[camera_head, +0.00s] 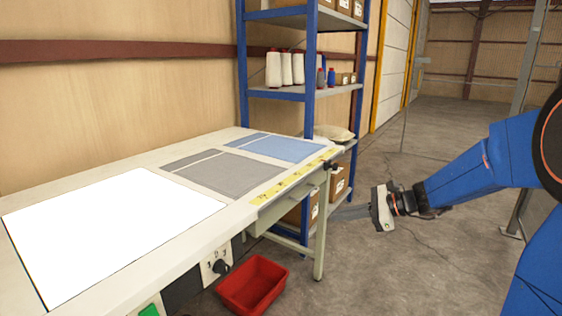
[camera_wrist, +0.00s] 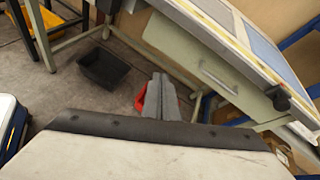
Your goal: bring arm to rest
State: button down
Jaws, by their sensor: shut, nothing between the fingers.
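My gripper (camera_head: 342,212) is at the end of my blue arm, to the right of the worktable's near right end and lower than its top. It is in free air above the concrete floor and touches nothing that I can see. In the wrist view its two grey fingers (camera_wrist: 160,80) lie together, shut, with nothing held. The arm reaches in from the right edge of the head view.
The worktable (camera_head: 120,158) holds a white panel, a grey mat (camera_head: 218,172) and a blue mat (camera_head: 285,148). A red bin (camera_head: 252,284) and a black bin (camera_wrist: 104,70) stand on the floor. A blue shelf rack (camera_head: 311,60) stands behind. Open floor lies to the right.

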jog(key=s+f+n+g+h, duration=0.1)
jog(key=s+n+g+h, duration=0.3)
jog(key=s+n, duration=1.1)
jog(key=s+d+f+n+t+h, duration=0.1)
jog(key=s+d+n+h, duration=0.1)
jog(key=s, duration=0.7)
jog(key=s+d+f+n+t+h, duration=0.1)
jog(key=s+d+t+h, duration=0.1)
jog(key=s+d+h, duration=0.3)
jog(key=s+d, duration=0.1)
jog(key=s, duration=0.3)
jog(key=shift+d+n+h, duration=0.3)
jog(key=shift+d+n, duration=0.1)
